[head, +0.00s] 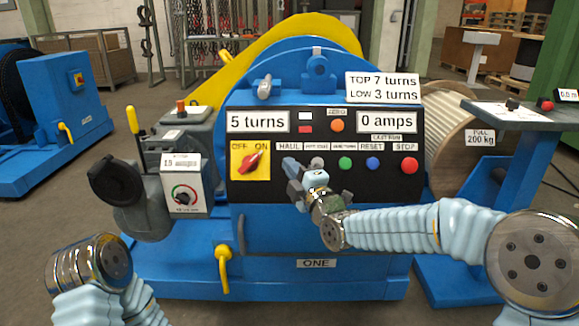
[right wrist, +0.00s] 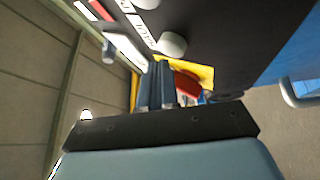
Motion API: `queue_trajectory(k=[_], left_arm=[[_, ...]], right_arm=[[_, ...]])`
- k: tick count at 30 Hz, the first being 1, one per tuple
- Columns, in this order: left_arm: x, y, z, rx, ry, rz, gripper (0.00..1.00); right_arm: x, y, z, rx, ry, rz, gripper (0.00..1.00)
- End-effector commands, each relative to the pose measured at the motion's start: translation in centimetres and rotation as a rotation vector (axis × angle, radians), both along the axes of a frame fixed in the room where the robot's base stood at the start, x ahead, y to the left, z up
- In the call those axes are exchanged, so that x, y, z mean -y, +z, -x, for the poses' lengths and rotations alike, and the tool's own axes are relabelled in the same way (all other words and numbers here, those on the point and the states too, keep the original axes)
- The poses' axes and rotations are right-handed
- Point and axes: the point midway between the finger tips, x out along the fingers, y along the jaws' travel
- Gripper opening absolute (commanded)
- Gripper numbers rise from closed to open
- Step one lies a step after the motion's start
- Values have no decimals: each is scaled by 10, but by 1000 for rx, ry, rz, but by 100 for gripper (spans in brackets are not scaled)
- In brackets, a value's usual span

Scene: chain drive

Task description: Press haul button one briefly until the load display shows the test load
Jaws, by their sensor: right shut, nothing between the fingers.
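The blue winch marked ONE (head: 316,264) has a black control panel (head: 240,194). My right gripper (head: 290,166) is shut and empty, its fingers at the panel below the HAUL label. In the head view it covers the haul button; a pale round button by that label shows in the right wrist view (right wrist: 172,43), just beyond the fingertips (right wrist: 160,70). I cannot tell whether they touch. The panel displays read 5 turns (head: 258,122) and 0 amps (head: 387,121). A display on the right stand (head: 567,95) is cut off, reading about 0.0. My left gripper is out of view.
Right of my gripper are a grey button (head: 317,161), green button (head: 345,163), blue button (head: 373,163) and red STOP button (head: 410,165). Left is a red OFF/ON switch (head: 252,161). A grey box (head: 181,186) with a dial stands further left. A rope drum (head: 450,125) is at right.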

Motion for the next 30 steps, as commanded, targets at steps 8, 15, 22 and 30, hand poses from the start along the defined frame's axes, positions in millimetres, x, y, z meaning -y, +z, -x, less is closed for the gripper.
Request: queue_trajectory(k=[8, 15, 22, 30], left_arm=[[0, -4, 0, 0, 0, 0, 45], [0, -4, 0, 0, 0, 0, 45], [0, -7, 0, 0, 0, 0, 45], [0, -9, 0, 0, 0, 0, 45]], right_arm=[[0, -1, -3, 0, 0, 1, 0], [0, -2, -3, 0, 0, 1, 0], [0, -3, -5, 0, 1, 1, 0], [0, -4, -8, 1, 1, 1, 0]])
